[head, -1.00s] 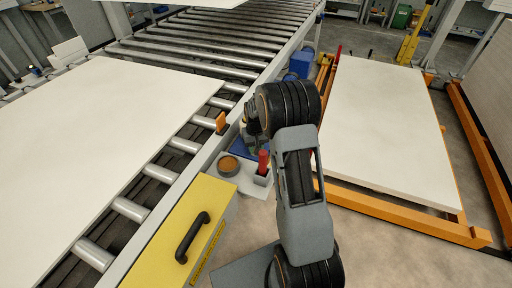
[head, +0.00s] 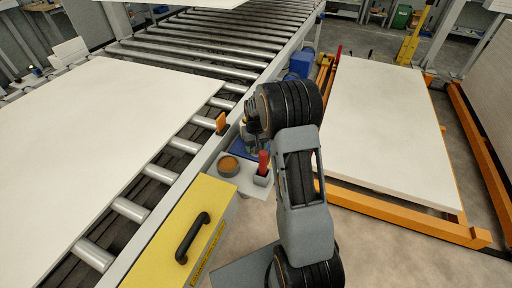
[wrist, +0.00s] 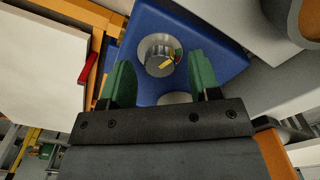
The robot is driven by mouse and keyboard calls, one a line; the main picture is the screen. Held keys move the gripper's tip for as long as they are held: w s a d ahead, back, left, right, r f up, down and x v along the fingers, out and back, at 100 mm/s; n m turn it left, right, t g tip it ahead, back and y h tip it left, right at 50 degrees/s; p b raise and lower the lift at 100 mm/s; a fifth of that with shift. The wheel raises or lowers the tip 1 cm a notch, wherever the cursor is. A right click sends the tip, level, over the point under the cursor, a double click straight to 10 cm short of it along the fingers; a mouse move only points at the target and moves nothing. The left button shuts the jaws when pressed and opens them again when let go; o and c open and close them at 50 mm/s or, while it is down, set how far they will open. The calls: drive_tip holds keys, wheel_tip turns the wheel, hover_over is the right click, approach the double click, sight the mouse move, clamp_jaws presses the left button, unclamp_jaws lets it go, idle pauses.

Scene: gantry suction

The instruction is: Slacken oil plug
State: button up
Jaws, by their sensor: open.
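My gripper (wrist: 161,76) is open, with one green finger on each side of the plug in the picture. Nothing is held between the fingers, and I cannot tell how far their tips are from the plug. A second round grey part shows lower on the housing, partly hidden by the gripper. In the head view, my arm hides most of the gripper and the blue housing (head: 238,148).
A yellow cover with a black handle (head: 191,238) stands at the front. Beside it, a shelf holds a round brown-topped dish (head: 228,166) and a red item in a holder (head: 263,163). A roller conveyor with a white board (head: 95,150) lies left; an orange-framed board (head: 388,135) lies right.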

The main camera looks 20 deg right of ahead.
wheel_tip(320, 180, up, 13)
drive_tip(key=shift+p, duration=0.35)
wheel_tip(320, 180, down, 14)
drive_tip(key=m+b, duration=0.4)
drive_tip(key=b, duration=0.3)
drive_tip(key=shift+m, duration=0.3)
drive_tip(key=shift+r, duration=0.1)
drive_tip(key=c, duration=0.9)
